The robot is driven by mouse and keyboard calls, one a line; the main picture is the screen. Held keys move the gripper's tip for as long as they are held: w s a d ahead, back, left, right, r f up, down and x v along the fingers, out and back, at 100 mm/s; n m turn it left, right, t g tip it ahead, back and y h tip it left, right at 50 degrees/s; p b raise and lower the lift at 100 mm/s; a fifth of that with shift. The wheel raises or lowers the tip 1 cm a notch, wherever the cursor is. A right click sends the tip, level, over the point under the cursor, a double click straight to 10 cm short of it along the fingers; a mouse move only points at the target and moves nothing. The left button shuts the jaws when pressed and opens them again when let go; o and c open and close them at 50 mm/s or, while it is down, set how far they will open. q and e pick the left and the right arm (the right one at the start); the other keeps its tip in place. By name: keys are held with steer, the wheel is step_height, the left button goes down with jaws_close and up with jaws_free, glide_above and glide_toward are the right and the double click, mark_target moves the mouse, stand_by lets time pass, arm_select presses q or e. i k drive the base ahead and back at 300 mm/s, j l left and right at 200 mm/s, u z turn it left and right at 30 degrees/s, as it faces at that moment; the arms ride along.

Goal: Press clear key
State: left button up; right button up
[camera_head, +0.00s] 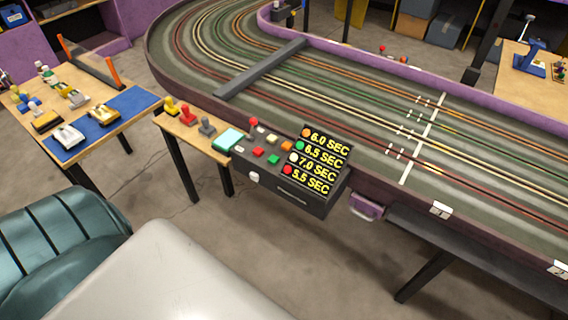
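The timing console (262,174) is a dark box at the near edge of the track. Its top carries small coloured keys: a red key (258,152), a green key (274,159), an orange key (287,146) and a cream key (272,139). No label is readable, so I cannot tell which is the clear key. A display (318,161) on the console's right reads 6.0, 6.5, 7.0 and 5.5 SEC in yellow. A red-topped lever (253,123) stands behind the keys. Neither of my grippers is in view.
The slot track (340,95) fills the back, with a grey bridge bar (262,68) across it. A mint box (229,138) and several hand controllers (187,114) sit left of the console. A car table (135,80) stands at left, a teal ribbed seat (60,240) at lower left.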

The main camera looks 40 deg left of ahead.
mark_target(253, 176)
steer(key=u, duration=1.35)
